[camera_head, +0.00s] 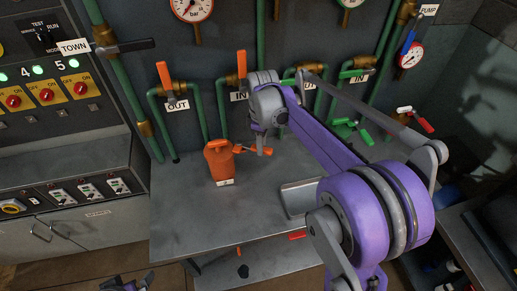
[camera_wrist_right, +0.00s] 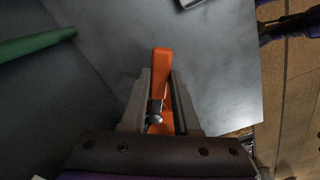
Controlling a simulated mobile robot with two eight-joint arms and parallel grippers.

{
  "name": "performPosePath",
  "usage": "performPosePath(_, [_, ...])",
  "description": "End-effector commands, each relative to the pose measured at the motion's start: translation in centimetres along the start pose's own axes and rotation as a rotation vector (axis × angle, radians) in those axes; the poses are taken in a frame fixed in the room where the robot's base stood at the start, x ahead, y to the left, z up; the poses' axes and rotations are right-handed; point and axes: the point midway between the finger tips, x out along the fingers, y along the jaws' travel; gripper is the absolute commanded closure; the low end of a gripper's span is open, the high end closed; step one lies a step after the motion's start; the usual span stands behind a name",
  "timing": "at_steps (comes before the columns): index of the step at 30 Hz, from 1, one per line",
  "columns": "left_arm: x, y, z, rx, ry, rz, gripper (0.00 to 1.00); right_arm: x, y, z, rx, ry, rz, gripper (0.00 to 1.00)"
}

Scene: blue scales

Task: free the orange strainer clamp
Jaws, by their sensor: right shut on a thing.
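The orange strainer (camera_head: 219,165) stands upright on the grey bench, with a small white label at its foot. Its orange clamp lever (camera_head: 259,151) sticks out to the right; in the right wrist view the orange lever (camera_wrist_right: 162,70) lies between the two fingers. My right gripper (camera_wrist_right: 159,98) is shut on this lever. In the head view the right gripper (camera_head: 263,148) points down beside the strainer, partly hidden by its own wrist. My left gripper (camera_head: 126,284) shows only partly at the bottom edge, away from the bench; its jaws are too unclear to judge.
Green pipes with orange-handled valves (camera_head: 165,78) line the wall behind. A grey tray-like block (camera_head: 296,198) lies on the bench (camera_head: 190,220) under my right arm. A control panel (camera_head: 45,95) stands at left. The bench front left is clear.

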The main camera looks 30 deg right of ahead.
Motion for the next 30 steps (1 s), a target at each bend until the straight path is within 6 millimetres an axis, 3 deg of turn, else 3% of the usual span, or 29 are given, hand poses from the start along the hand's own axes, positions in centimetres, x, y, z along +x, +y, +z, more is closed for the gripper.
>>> performPosePath(15, [0.1,0.0,0.1,0.0,-0.001,0.0,0.0,0.0,2.6,-0.5,-0.339,0.0,0.001,1.0])
performPosePath(30, [0.1,0.0,0.1,0.0,-0.001,0.0,0.0,-0.1,3.0,-0.6,-0.403,0.0,0.002,1.0])
